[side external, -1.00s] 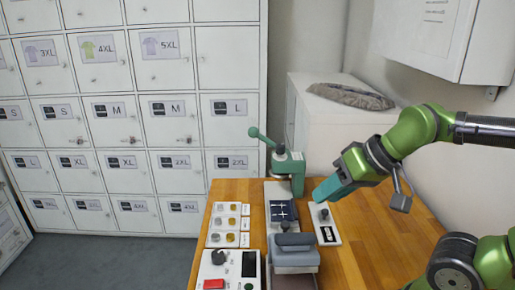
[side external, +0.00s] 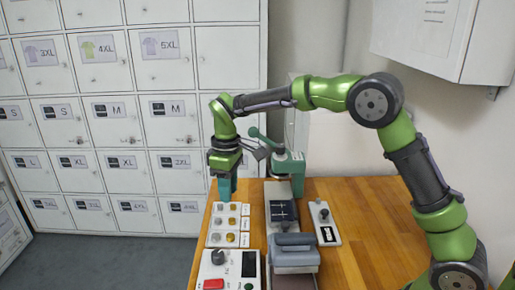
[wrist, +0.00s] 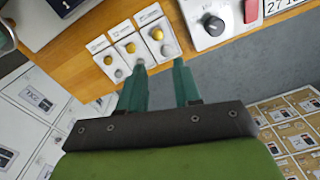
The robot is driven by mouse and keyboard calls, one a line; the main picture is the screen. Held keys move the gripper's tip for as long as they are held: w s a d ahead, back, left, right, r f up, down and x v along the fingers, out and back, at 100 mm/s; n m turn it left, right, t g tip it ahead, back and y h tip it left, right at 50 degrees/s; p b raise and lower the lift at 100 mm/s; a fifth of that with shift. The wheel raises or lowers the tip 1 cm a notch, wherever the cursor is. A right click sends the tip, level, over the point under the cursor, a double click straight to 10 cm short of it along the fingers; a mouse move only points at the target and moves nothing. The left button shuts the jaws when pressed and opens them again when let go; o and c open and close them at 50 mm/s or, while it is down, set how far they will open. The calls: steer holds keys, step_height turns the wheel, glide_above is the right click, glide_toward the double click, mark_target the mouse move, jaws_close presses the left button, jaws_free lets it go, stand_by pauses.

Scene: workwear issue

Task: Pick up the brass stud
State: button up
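Three small white trays stand side by side at the table's left edge, and each holds a silvery piece and a brass-coloured piece. In the wrist view the brass-coloured pieces are in the left tray (wrist: 108,60), the middle tray (wrist: 130,47) and the right tray (wrist: 157,34). They are too small for me to tell which is the brass stud. My gripper (side external: 227,196) points down just above the far end of the trays in the side view. In the wrist view its two teal fingers (wrist: 160,70) are apart with nothing between them, near the silvery pieces.
A control box (side external: 228,270) with a black knob and red button stands in front of the trays. A green lever press (side external: 288,165) stands right of my gripper, with a grey block (side external: 294,250) nearer. The table's right side (side external: 365,235) is bare wood. Lockers (side external: 120,110) stand behind.

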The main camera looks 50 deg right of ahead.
mark_target(230, 235)
steer(key=shift+n, duration=0.9)
steer(key=f, duration=1.5)
steer(key=shift+w, duration=0.35)
steer(key=shift+d, duration=0.1)
jaws_close()
